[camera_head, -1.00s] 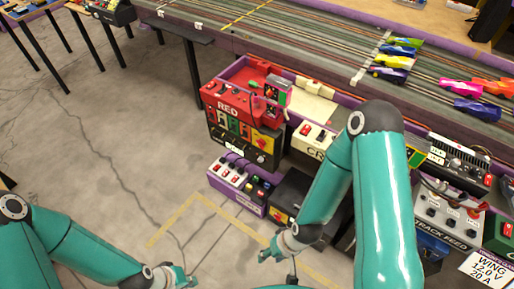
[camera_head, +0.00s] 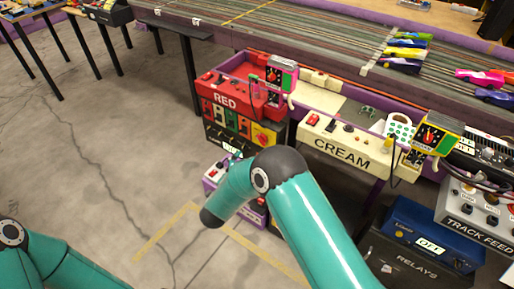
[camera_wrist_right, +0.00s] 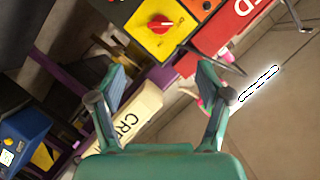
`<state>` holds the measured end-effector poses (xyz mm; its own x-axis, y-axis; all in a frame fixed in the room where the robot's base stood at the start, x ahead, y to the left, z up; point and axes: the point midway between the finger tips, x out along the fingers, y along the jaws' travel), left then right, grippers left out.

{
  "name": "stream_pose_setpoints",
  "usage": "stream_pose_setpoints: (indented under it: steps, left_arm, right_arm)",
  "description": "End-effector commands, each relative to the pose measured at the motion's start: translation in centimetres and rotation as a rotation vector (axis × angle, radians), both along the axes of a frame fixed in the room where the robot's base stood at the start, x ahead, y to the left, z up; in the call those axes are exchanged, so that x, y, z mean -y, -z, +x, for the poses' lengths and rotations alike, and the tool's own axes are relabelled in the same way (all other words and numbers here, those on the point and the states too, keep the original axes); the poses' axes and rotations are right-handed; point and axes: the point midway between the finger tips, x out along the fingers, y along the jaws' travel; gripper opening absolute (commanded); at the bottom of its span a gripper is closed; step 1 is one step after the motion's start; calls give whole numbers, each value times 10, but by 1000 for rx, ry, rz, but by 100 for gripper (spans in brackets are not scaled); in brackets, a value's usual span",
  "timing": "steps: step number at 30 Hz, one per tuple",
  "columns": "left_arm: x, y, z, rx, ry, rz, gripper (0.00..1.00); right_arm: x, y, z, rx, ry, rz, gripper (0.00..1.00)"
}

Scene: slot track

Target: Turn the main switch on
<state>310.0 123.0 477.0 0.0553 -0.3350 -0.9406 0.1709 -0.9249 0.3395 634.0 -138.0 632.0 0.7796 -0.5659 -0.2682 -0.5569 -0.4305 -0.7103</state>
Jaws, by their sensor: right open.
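A red rotary switch on a yellow plate (camera_head: 264,137) sits at the right end of the dark lower front panel under the red station (camera_head: 226,100). In the right wrist view the red rotary switch (camera_wrist_right: 160,25) lies beyond the fingertips, its handle lying across the picture. I cannot read any mark on it. My right gripper (camera_wrist_right: 162,76) is open and empty, its fingers apart and not touching the switch. In the head view only a bit of it (camera_head: 234,157) shows below the panel; my right arm hides the rest. My left gripper is out of view.
The cream station (camera_head: 340,150) stands right of the red one, with relay boxes (camera_head: 405,262) below it. A low white and purple switch box (camera_head: 211,176) stands under the red station, partly behind my arm. Open floor lies to the left.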

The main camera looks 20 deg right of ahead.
Motion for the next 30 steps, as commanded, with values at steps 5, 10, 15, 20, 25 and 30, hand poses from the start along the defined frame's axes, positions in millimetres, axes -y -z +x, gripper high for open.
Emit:
stream_pose_setpoints:
  steps: [5,10,15,20,25,30]
  left_arm:
    - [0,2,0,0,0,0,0]
    - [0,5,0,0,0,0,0]
    - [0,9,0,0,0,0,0]
    - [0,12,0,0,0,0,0]
    - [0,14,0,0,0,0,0]
    - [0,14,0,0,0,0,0]
  right_arm:
    - [20,10,24,-2,3,0,77]
    - [41,21,53,-2,2,0,77]
    - [62,31,82,-3,1,-1,77]
    - [76,38,103,-4,-2,-2,77]
    - [85,42,116,-5,-3,-2,77]
    - [87,42,120,-5,-4,-2,77]
